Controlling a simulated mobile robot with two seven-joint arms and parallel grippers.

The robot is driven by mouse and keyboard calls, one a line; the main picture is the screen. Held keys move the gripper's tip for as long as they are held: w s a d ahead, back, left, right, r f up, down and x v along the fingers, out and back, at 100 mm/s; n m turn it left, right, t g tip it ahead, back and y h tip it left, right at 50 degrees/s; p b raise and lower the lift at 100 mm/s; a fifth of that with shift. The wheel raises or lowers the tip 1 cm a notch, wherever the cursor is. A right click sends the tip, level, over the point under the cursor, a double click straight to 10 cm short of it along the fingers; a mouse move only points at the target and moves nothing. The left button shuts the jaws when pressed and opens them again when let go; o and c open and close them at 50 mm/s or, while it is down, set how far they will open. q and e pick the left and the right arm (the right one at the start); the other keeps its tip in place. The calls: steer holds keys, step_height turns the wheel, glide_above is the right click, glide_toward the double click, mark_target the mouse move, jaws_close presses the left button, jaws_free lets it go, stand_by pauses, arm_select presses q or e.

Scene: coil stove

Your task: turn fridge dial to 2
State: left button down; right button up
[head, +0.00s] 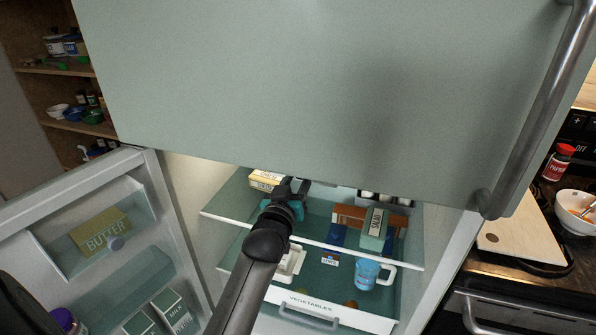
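The open fridge compartment (212,172) lies below the pale green upper door (330,80), which covers its top. I cannot make out the fridge dial or its numbers; that upper part is hidden by the door and my gripper. An arm, apparently my left, rises from the bottom edge. My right gripper is not in view.
The lower fridge door (160,225) stands open at left, holding butter (100,231) and milk cartons (172,308). A blue mug (367,273) and a drawer labelled vegetables (345,315) are lower inside. A counter with a bowl (575,208) is at right.

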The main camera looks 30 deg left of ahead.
arm_select(q)
steer(key=shift+a+n+h+p, duration=0.25)
steer(key=shift+n+p, duration=1.25)
steer(key=shift+n, duration=3.95)
steer(key=shift+d+n+h+p, duration=0.3)
steer(key=shift+n+p, duration=1.15)
steer(key=shift+n, duration=4)
steer(key=shift+c, duration=2.2)
jaws_free()
